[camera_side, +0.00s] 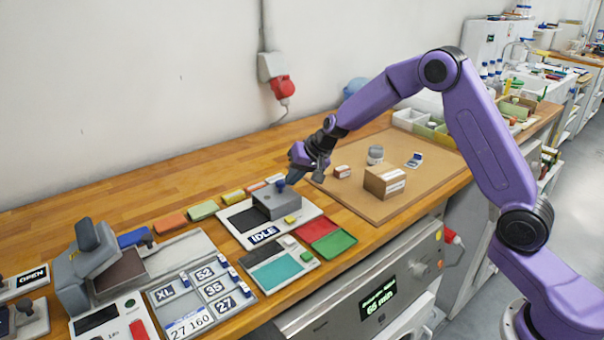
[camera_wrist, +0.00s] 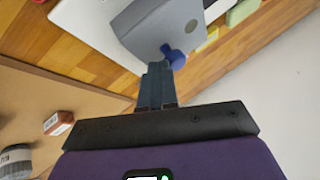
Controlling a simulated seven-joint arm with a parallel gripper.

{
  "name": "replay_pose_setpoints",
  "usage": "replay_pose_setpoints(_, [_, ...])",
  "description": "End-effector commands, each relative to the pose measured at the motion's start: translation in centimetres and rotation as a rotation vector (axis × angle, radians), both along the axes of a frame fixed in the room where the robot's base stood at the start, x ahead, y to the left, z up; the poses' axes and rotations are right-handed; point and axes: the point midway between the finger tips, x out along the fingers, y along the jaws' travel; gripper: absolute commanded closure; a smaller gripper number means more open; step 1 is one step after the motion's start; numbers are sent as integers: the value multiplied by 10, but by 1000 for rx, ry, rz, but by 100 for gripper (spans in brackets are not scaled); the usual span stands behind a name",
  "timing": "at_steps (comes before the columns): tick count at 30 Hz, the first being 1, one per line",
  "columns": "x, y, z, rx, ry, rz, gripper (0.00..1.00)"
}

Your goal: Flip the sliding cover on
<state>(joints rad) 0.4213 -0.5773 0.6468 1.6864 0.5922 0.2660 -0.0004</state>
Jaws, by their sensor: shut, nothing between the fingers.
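The sliding cover (camera_side: 285,207) is a grey block with a sloped face, sitting on a white-edged panel (camera_side: 311,212) in the middle of the bench. A blue knob (camera_side: 281,186) stands at its top; in the wrist view the knob (camera_wrist: 174,56) shows beside the grey cover (camera_wrist: 160,25). A label reading IDLE (camera_side: 263,235) is at the panel's front. My gripper (camera_side: 291,180) is shut and empty, its fingertips right beside the knob. In the wrist view the closed fingers (camera_wrist: 155,85) end close to the knob; whether they touch it I cannot tell.
Red (camera_side: 317,230) and green (camera_side: 336,243) pads lie right of the panel. A brown mat (camera_side: 430,160) farther right holds a cardboard box (camera_side: 383,183), a smaller box (camera_side: 342,171) and a grey can (camera_side: 375,154). Several coloured blocks line the panel's back left.

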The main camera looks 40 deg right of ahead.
Motion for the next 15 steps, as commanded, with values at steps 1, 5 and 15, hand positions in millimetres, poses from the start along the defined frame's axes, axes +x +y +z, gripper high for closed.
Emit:
replay_pose_setpoints(1, [0,13,0,0,0,5,100])
replay_pose_setpoints(5, [0,37,0,0,-1,4,100])
replay_pose_setpoints(15, [0,86,0,1,-1,2,100])
